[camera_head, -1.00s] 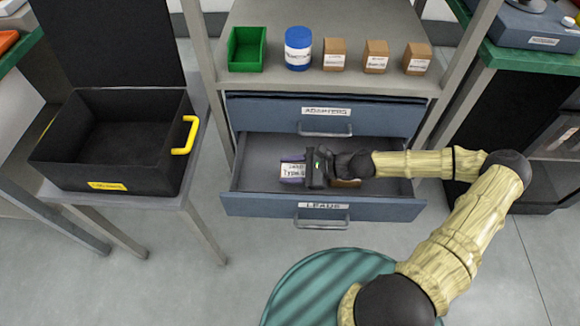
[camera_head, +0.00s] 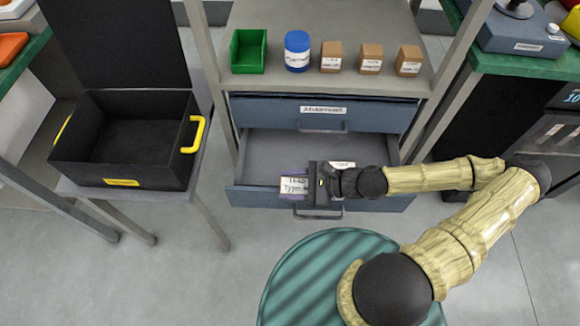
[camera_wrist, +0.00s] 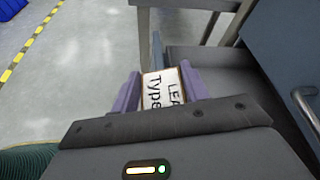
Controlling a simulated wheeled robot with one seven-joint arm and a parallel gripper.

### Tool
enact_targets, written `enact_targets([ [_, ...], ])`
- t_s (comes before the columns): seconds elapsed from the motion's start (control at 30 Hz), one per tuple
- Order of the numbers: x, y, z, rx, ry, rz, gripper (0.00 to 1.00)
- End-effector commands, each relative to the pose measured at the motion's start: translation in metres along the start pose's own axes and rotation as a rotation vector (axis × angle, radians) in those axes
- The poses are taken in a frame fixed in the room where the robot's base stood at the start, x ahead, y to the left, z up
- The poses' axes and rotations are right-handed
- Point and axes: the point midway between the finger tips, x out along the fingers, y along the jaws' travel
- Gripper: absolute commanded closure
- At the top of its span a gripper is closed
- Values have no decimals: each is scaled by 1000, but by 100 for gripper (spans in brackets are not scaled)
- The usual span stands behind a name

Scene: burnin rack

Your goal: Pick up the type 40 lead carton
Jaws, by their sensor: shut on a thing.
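The lead carton (camera_head: 294,186) is a small box with a white label reading "LEAD Type"; the type number is hidden. My gripper (camera_head: 292,188) is shut on it, with a purple finger on each side. The carton also shows in the wrist view (camera_wrist: 161,90) between the fingers (camera_wrist: 160,88). The carton is at the front edge of the open lower drawer (camera_head: 262,163) and appears raised above it. Another white-labelled carton (camera_head: 342,165) sits in the drawer, partly hidden behind my gripper.
A closed drawer labelled "ADAPTERS" (camera_head: 275,113) is above. On the shelf stand a green bin (camera_head: 248,52), a blue-and-white tub (camera_head: 297,50) and several brown boxes (camera_head: 371,58). An open black case (camera_head: 90,170) with yellow handles stands on a stand at left. Floor between is clear.

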Motion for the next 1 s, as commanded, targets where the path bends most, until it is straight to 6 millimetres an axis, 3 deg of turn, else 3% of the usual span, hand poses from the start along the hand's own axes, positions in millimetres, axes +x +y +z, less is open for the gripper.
enact_targets([
  [0.27, -6, 17, 14, 4, -3, 2, 78],
  [0.6, -14, 69, 28, 6, -4, 1, 78],
  [1.0, -27, 108, 50, 259, 15, 111, 78],
])
